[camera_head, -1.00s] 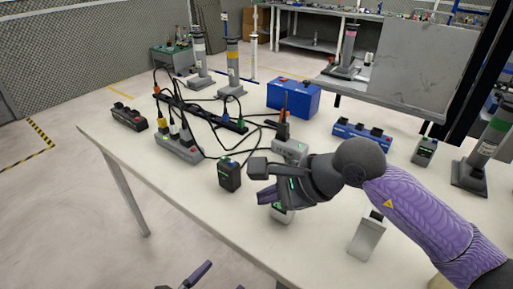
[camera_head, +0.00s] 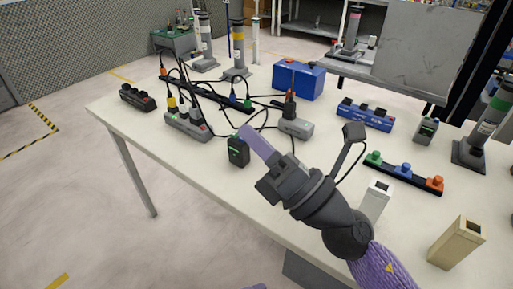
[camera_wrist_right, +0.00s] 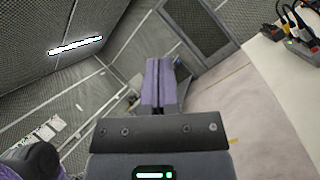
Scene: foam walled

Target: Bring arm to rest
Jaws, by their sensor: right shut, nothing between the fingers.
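My right gripper (camera_head: 247,134) is raised over the front part of the white table (camera_head: 265,205). Its purple fingers point up and to the left in the head view, close beside the small black box with a green top (camera_head: 238,151) in the picture. They are together and hold nothing. In the right wrist view the shut fingers (camera_wrist_right: 153,66) stand against the wall and floor. A purple sliver at the bottom edge of the head view may be part of my left gripper (camera_head: 258,286); its jaws do not show.
Power strips with cables (camera_head: 187,126) lie at the table's left. A blue box (camera_head: 299,81) stands at the back. A strip with coloured buttons (camera_head: 402,173), a white block (camera_head: 376,199) and a beige block (camera_head: 456,242) stand right of my arm. Free floor lies left.

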